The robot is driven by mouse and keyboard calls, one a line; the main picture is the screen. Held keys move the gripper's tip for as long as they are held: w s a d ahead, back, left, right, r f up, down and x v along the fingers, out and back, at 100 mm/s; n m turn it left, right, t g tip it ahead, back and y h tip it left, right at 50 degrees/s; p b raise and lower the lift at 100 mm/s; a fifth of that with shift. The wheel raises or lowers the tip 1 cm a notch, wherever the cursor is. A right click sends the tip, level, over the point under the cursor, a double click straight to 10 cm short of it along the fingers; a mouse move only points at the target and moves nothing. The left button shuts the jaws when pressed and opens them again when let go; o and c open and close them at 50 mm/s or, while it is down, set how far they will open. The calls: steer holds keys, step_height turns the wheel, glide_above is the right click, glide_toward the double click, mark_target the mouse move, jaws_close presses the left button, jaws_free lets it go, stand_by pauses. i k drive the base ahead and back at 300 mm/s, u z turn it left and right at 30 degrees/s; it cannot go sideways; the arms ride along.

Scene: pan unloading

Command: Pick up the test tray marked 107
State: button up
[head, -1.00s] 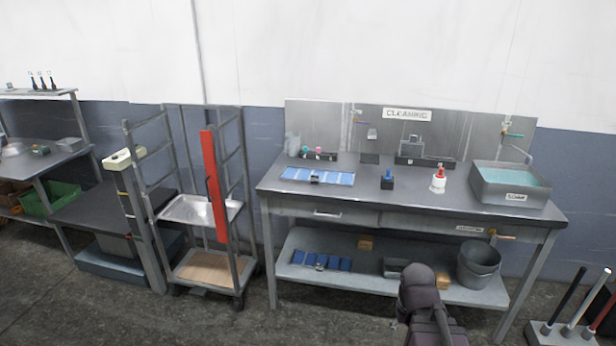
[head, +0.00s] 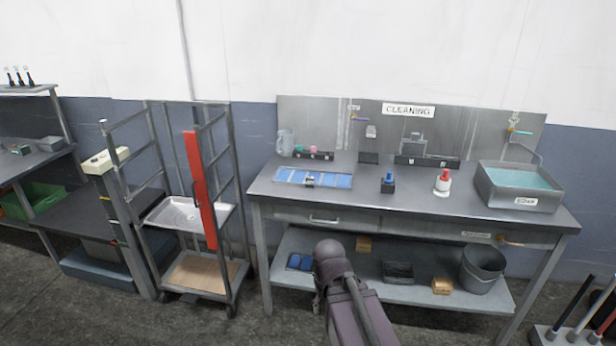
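No marking 107 can be read in the head view, so I cannot tell which tray bears it. A shiny metal tray (head: 160,212) lies on the middle level of the rack cart at left. A tray with blue sections (head: 331,181) lies on the left of the cleaning bench. Another blue-sectioned item (head: 299,262) on the lower shelf is partly hidden behind my dark arm. My arm rises from the bottom edge in front of the bench; its gripper is not visible.
The grey cleaning bench (head: 420,202) carries a soak basin (head: 525,204), a red-and-white bottle (head: 442,182) and a blue-topped item (head: 388,182). A bucket (head: 482,275) stands on its lower shelf. The rack cart (head: 235,190) has a red upright panel (head: 200,190). Floor in front looks clear.

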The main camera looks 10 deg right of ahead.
mark_target(308, 178)
steer(key=z, duration=0.1)
steer(key=i, duration=1.15)
steer(key=z, duration=0.6)
